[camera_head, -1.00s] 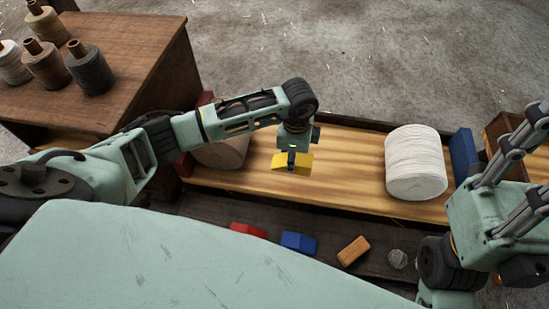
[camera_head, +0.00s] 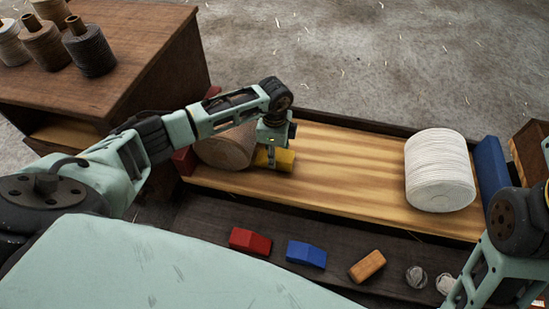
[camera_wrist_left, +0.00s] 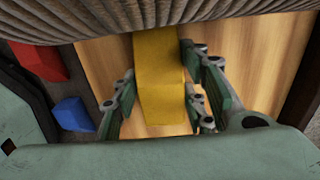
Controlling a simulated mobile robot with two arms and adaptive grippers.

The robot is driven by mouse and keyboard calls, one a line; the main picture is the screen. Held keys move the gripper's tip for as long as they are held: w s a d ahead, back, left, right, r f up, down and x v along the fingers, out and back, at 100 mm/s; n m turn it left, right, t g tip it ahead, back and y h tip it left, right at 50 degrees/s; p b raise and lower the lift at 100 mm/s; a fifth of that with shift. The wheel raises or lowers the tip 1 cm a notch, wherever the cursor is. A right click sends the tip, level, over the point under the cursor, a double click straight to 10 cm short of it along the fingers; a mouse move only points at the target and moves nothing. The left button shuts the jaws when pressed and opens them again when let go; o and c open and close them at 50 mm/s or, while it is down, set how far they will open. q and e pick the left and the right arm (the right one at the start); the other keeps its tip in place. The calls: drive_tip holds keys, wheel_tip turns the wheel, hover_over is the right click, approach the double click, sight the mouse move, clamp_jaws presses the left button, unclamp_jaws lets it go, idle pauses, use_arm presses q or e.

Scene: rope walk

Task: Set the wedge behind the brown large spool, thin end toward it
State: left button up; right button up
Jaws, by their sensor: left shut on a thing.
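The brown large spool (camera_head: 226,148) lies on its side at the left of the pale wooden board, partly hidden by my left arm. It also fills the top of the left wrist view (camera_wrist_left: 150,22). My left gripper (camera_head: 270,154) is shut on the yellow wedge (camera_head: 285,160), low over the board just right of the spool. In the left wrist view the wedge (camera_wrist_left: 160,82) lies between the fingers and points at the spool, which hides its far end. I cannot tell whether it touches the spool, or which end is thin. My right gripper is out of view.
A white spool (camera_head: 438,172) lies at the board's right, beside a blue block (camera_head: 490,174). A red block (camera_head: 183,161) is left of the brown spool. Red (camera_head: 250,240), blue (camera_head: 306,254) and orange (camera_head: 367,265) pieces lie on the dark front ledge. The board's middle is clear.

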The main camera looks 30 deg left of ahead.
use_arm(q)
drive_tip(key=shift+f, duration=0.25)
drive_tip(key=shift+f, duration=0.1)
drive_tip(key=o, duration=1.3)
